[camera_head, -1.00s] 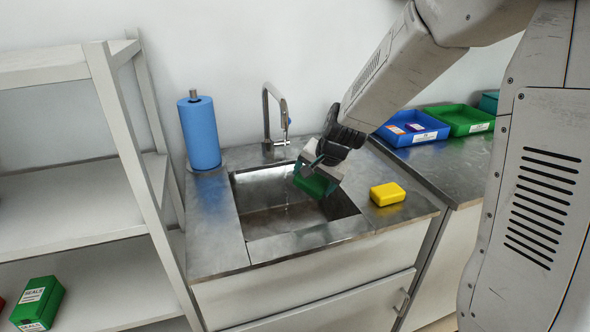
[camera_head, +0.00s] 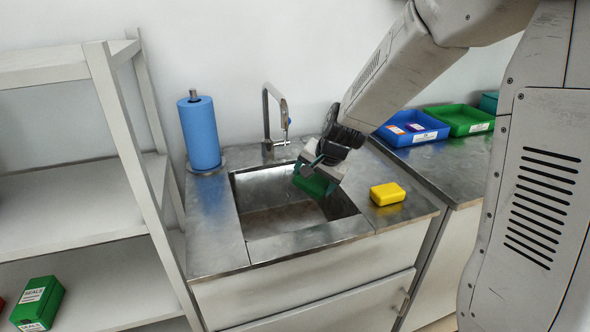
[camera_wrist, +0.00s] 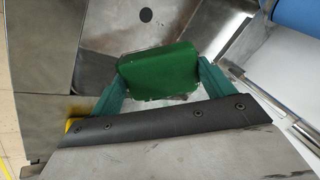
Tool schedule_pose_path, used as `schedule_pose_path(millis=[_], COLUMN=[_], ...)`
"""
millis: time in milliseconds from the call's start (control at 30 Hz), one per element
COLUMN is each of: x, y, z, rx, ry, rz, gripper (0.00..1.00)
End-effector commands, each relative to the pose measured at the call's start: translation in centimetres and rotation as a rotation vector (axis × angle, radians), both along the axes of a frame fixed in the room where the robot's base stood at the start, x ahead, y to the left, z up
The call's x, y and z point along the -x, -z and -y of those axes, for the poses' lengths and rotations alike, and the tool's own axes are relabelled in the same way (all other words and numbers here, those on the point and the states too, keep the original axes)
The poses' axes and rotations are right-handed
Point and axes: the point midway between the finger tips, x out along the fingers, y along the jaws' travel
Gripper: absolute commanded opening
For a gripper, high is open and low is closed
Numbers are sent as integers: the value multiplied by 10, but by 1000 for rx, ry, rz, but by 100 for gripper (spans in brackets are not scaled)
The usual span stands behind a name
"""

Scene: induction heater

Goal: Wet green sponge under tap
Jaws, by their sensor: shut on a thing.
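A green sponge (camera_head: 311,183) is held in my gripper (camera_head: 318,176) over the right part of the sink basin (camera_head: 262,222). In the wrist view the green sponge (camera_wrist: 160,70) sits between the two green fingers of my gripper (camera_wrist: 158,80), which is shut on it. The tap (camera_head: 268,120), a tall silver spout with a blue mark, stands behind the sink, up and left of my gripper. No water stream shows clearly now. I cannot tell whether the sponge is wet.
A yellow sponge (camera_head: 387,194) lies on the counter right of the sink. A blue paper roll (camera_head: 200,133) stands at the back left. A blue bin (camera_head: 412,128) and a green bin (camera_head: 462,119) stand at the right. A white shelf (camera_head: 75,205) is at the left.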

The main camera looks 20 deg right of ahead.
Motion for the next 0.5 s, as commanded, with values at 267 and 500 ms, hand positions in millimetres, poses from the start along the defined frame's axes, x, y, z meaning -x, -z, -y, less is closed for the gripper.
schedule_pose_path(millis=[267, 500], x=[5, 23], y=[-5, -21], z=[1, 6], rx=[0, 0], ry=[0, 0], rz=[1, 3], gripper=[63, 63])
